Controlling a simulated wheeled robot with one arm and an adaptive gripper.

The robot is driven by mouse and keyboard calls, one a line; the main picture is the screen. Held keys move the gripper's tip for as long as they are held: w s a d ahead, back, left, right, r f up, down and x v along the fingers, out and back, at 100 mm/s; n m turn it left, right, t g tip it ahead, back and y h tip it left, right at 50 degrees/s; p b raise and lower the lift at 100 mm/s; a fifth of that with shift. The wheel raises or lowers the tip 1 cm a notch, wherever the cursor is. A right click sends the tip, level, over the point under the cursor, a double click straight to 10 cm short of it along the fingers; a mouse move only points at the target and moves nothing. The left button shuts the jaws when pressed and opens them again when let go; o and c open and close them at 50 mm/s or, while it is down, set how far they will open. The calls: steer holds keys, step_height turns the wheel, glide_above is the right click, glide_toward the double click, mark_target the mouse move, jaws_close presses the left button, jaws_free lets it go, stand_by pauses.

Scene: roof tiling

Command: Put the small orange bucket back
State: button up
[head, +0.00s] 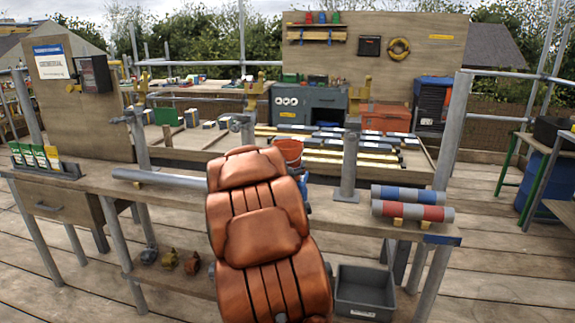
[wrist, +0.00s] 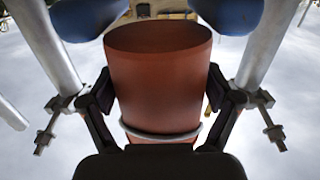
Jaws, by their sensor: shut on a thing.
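The small orange bucket (wrist: 158,85) fills the middle of the wrist view, its wide rim toward the top of the picture. My gripper (wrist: 160,98) is shut on it, with a dark finger against each side. A pale band, perhaps its handle, crosses the bucket's narrower end. In the head view the bucket (head: 289,150) shows just above and right of my copper-coloured arm, over the workbench. My arm hides its lower part and most of the gripper there.
The near workbench (head: 100,181) carries a grey pipe (head: 160,179), a grey post (head: 348,170) and blue and red rolls (head: 410,211). A grey crate (head: 363,292) sits below. Scaffold poles stand around it. Behind lie tile rows (head: 340,150) and an orange box (head: 386,117).

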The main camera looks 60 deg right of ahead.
steer(key=o, duration=1.4)
steer(key=shift+f, duration=0.1)
steer(key=shift+a+r, duration=0.15)
steer(key=shift+r, duration=0.3)
steer(key=shift+p+v, duration=0.35)
steer(key=shift+v, duration=5.55)
steer(key=shift+s+f, duration=0.1)
steer(key=shift+s, duration=0.05)
